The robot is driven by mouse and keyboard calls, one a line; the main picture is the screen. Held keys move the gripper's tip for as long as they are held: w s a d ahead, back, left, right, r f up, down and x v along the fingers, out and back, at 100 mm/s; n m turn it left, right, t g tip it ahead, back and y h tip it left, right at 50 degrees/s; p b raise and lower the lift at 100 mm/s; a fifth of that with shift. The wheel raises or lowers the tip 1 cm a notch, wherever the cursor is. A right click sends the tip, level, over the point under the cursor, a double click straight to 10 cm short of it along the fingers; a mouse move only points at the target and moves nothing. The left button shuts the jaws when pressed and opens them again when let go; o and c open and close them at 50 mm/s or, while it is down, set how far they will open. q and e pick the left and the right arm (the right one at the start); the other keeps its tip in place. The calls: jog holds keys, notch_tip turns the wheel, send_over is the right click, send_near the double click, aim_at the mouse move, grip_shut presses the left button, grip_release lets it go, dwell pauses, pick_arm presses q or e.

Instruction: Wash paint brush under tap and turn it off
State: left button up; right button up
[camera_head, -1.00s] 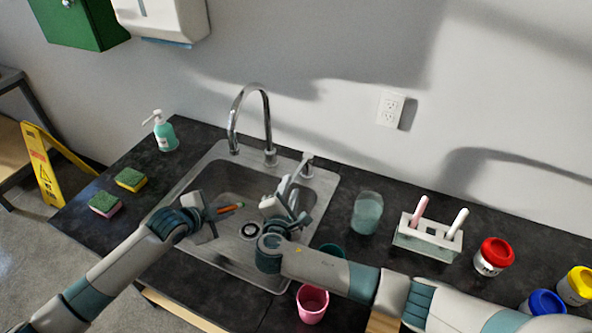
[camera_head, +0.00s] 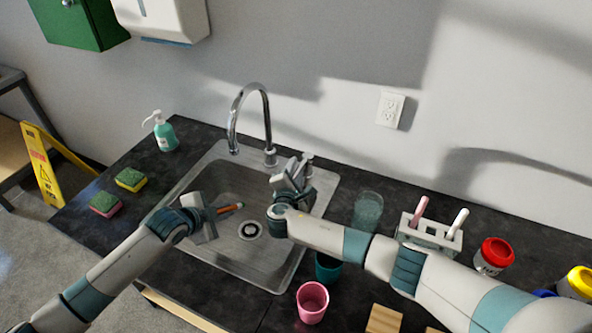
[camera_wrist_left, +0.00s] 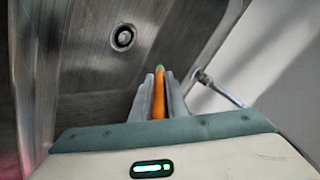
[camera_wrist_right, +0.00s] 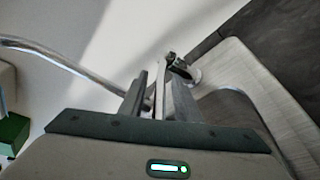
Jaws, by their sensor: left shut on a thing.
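My left gripper (camera_head: 214,213) is shut on the paint brush (camera_head: 232,208), with its orange handle held low over the sink's basin. In the left wrist view the brush (camera_wrist_left: 159,95) stands between the fingers, its far tip green. The chrome tap (camera_head: 267,115) arches over the basin, and I see no clear water stream. My right gripper (camera_head: 293,180) is at the tap's lever (camera_head: 306,160) on the right rim. In the right wrist view its fingers (camera_wrist_right: 158,98) are apart, with part of the lever (camera_wrist_right: 180,66) between or just beyond them; contact is unclear.
The sink (camera_head: 212,160) has a drain (camera_head: 250,230) in its floor. A soap bottle (camera_head: 164,132) and sponges (camera_head: 130,179) stand left. A glass jar (camera_head: 367,211), brush holder (camera_head: 430,232), pink cup (camera_head: 312,302) and teal cup (camera_head: 328,268) are close to my right arm.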

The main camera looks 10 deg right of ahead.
grip_shut()
jog(key=shift+s, duration=0.1)
jog(key=shift+s+d+n+t+y, duration=0.1)
jog(key=shift+s+d+n+y, duration=0.3)
jog(key=shift+n+y, duration=0.6)
jog(key=shift+s+d+n+t+y, duration=0.1)
jog(key=shift+d+n+y, duration=0.55)
jog(key=shift+y, duration=0.6)
jog(key=shift+s+d+n+t+y, duration=0.15)
jog(key=shift+d+n+y, duration=0.25)
jog(key=shift+n+y, duration=0.65)
grip_release()
